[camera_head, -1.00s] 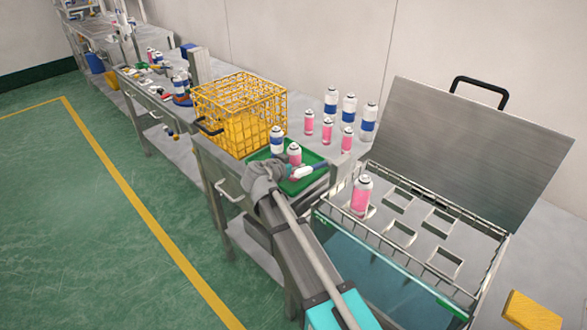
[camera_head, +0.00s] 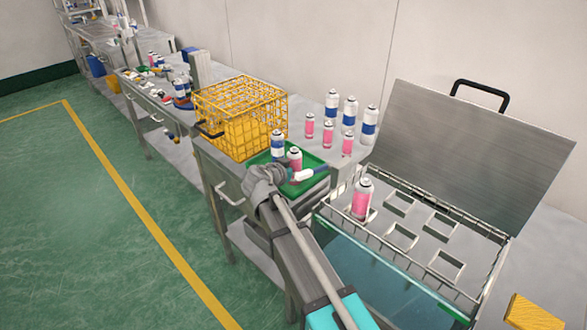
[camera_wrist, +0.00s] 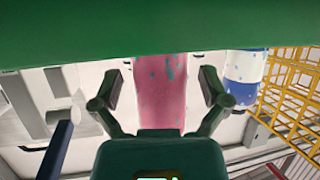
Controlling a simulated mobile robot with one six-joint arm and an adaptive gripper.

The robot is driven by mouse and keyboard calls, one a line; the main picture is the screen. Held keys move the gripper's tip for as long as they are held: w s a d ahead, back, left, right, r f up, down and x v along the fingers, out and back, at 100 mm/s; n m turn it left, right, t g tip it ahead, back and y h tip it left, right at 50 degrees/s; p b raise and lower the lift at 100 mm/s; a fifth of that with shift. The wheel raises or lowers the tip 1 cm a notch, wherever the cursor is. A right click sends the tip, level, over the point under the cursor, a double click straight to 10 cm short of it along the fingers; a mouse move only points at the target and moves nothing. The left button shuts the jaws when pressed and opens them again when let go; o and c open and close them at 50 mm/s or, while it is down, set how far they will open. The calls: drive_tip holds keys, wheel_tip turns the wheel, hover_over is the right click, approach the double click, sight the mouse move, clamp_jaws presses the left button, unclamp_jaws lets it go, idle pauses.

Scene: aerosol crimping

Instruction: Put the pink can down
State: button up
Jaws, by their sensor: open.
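A pink can (camera_head: 295,161) with a white top stands upright on the green tray (camera_head: 321,157), beside a blue and white can (camera_head: 277,146). My gripper (camera_head: 285,172) is at the pink can. In the wrist view, the pink can (camera_wrist: 161,95), speckled with droplets, is between the two spread fingers of my gripper (camera_wrist: 160,90), with gaps on both sides. The blue and white can (camera_wrist: 246,85) is to its right there. The green tray (camera_wrist: 160,35) fills the top of that view and hides one end of the cans.
A yellow wire basket (camera_head: 240,112) stands left of the tray. Several pink and blue cans (camera_head: 328,131) stand behind. To the right, a water bath (camera_head: 375,275) has an open lid (camera_head: 470,150), and another pink can (camera_head: 361,201) sits in its slotted rack.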

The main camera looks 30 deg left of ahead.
drive_tip(key=shift+r, duration=0.2)
drive_tip(key=d+p+v, duration=0.1)
drive_tip(key=p+v, duration=0.4)
drive_tip(key=v, duration=0.7)
drive_tip(key=shift+a, duration=0.45)
idle(0.4)
